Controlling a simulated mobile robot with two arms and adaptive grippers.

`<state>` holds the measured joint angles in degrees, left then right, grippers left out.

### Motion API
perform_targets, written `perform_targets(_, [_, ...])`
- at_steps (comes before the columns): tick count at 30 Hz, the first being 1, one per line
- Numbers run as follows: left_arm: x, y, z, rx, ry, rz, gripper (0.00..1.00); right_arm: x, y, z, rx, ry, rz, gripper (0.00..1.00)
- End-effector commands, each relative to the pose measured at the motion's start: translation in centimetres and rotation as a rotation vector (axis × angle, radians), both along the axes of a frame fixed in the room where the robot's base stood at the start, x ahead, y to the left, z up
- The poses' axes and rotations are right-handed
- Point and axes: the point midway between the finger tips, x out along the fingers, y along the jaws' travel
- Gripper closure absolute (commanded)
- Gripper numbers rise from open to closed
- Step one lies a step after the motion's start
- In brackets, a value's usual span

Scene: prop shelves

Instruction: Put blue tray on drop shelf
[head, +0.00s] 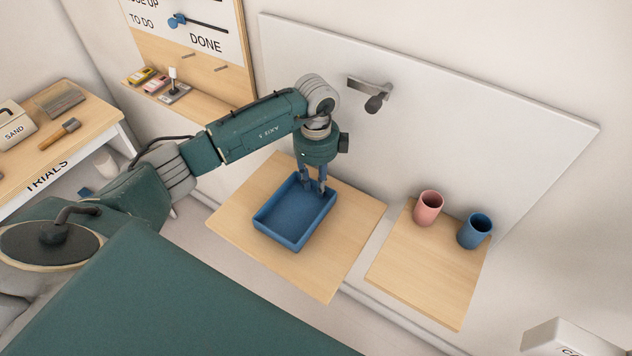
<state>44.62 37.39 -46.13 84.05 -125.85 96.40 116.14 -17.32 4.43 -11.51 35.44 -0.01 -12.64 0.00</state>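The blue tray (292,238) is a shallow open box and looks empty. It rests on, or just over, the wooden shelf board (345,245) in the middle of the head view. My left gripper (315,187) points down at the tray's far right rim, its two fingers a little apart. The fingers overlap the rim in the picture. I cannot tell whether they grip the wall or only stand around it. My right gripper is not in view. No label marks either board as the drop shelf.
A second wooden board (420,285) to the right holds a pink cup (428,208) and a blue cup (474,231). A grey wall panel (430,110) carries a lever handle (372,92). A TO DO/DONE board (190,45) and a side table (70,145) stand left.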

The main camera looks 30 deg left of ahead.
Motion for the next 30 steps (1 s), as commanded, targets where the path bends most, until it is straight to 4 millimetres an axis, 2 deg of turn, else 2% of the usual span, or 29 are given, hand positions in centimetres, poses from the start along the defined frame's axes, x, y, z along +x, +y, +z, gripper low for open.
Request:
perform_targets(5, [-0.2, 0.1, -0.1, 0.001, 0.005, 0.000, 0.73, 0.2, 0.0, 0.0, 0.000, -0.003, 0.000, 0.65])
perform_targets(8, [-0.2, 0.1, 0.4, 0.001, 0.005, 0.000, 0.73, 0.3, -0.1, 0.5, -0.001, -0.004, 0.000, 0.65])
perform_targets(10, [0.0, 0.1, 0.9, 0.001, 0.001, 0.000, 0.73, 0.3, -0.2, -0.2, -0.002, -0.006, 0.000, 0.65])
perform_targets(24, [0.0, 0.0, 10.2, 0.001, -0.002, 0.000, 0.73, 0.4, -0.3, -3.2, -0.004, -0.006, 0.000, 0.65])
perform_targets(30, [-0.1, 0.0, 12.0, 0.001, 0.003, 0.000, 0.73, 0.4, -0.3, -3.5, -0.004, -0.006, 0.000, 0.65])
